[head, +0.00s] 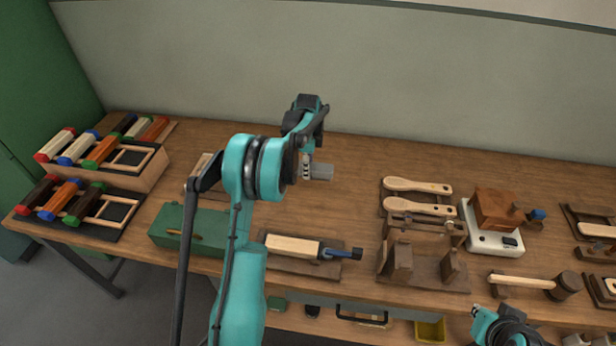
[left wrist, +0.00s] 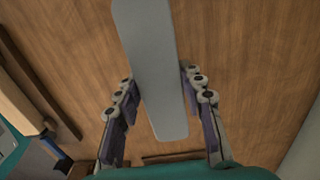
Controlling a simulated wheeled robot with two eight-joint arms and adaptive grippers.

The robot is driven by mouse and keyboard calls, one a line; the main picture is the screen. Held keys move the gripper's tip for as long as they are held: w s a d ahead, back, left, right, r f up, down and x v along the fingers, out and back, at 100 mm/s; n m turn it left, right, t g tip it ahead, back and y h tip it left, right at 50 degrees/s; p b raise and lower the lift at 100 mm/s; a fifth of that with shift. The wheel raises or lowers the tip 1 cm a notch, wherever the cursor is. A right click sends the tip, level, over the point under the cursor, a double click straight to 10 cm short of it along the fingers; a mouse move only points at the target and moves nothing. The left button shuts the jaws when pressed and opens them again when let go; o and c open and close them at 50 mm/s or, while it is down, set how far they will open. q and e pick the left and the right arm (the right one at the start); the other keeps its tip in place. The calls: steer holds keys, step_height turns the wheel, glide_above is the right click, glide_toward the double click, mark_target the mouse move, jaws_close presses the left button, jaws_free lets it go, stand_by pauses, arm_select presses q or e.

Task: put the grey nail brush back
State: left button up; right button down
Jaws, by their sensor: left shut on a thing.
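The grey nail brush (head: 321,172) hangs above the bare middle of the table in the head view. My left gripper (head: 306,166) is shut on it. In the left wrist view the brush (left wrist: 150,65) is a long, smooth grey bar between the two fingers, running up out of the frame. Its bristles cannot be made out. My left gripper (left wrist: 160,98) hides little of it there. The fingers of my right gripper are not seen; only part of my right arm shows at the lower right.
At the left stands a stepped rack (head: 150,178) with several coloured-ended blocks and dark framed spaces. A green box (head: 187,228), a tray with a pale block (head: 292,246), paddle brushes (head: 418,186), a wooden stand (head: 424,272) and a mallet (head: 525,282) occupy the table front and right.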

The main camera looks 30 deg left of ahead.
arm_select(q)
steer(key=shift+f+b, duration=0.7)
steer(key=shift+f, duration=1.1)
steer(key=shift+f, duration=0.15)
steer(key=o, duration=1.2)
